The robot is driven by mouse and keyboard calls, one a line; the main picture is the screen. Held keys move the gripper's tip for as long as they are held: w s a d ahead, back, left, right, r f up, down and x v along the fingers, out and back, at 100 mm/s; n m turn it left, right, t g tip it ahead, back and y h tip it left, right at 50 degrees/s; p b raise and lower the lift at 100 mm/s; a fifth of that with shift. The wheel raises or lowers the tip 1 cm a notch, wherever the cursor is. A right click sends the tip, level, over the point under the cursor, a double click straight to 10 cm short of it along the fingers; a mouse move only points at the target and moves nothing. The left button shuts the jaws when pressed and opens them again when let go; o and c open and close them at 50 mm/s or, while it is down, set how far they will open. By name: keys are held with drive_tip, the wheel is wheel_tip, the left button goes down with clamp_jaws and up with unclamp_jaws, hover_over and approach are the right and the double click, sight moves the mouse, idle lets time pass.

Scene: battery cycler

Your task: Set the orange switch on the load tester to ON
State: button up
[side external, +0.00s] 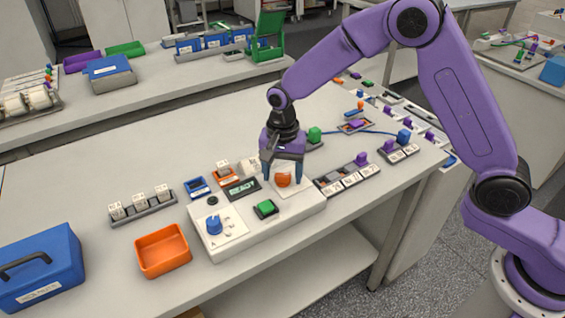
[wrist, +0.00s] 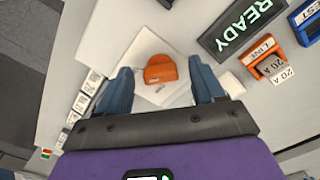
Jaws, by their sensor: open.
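The orange switch (side external: 283,180) is a rounded knob on a pale square plate at the right end of the white load tester (side external: 240,240). In the wrist view the orange switch (wrist: 160,69) shows on its plate, with a small marking beside it too small to read. My gripper (side external: 282,176) points down over the switch. Its two blue fingers are open, one on each side of the knob; the wrist view also shows my gripper (wrist: 160,75) with gaps between fingers and knob. Whether either finger touches the knob, I cannot tell.
The tester also carries a READY display (side external: 242,188), a green button (side external: 266,208) and a blue knob (side external: 214,224). An orange tray (side external: 163,250) and a blue case (side external: 40,268) stand left. Labelled modules (side external: 346,182) sit close right. Small orange and blue holders stand behind the tester.

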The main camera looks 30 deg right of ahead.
sight(283, 176)
wheel_tip(283, 176, up, 18)
drive_tip(key=shift+f, duration=0.25)
drive_tip(key=shift+s, duration=0.1)
idle(0.5)
drive_tip(key=s+d+f+n, duration=0.2)
drive_tip(key=s+d+n, duration=0.3)
drive_tip(key=s, duration=0.5)
drive_tip(key=s+d+f+n, duration=0.2)
drive_tip(key=s+d+n, duration=0.4)
drive_tip(key=s+n, duration=0.3)
drive_tip(key=s+d+f+n, duration=0.2)
drive_tip(key=s+d+n, duration=0.3)
drive_tip(key=s, duration=0.8)
drive_tip(key=shift+d+f+n, duration=0.35)
drive_tip(key=shift+d+n, duration=0.05)
drive_tip(key=shift+n, duration=0.5)
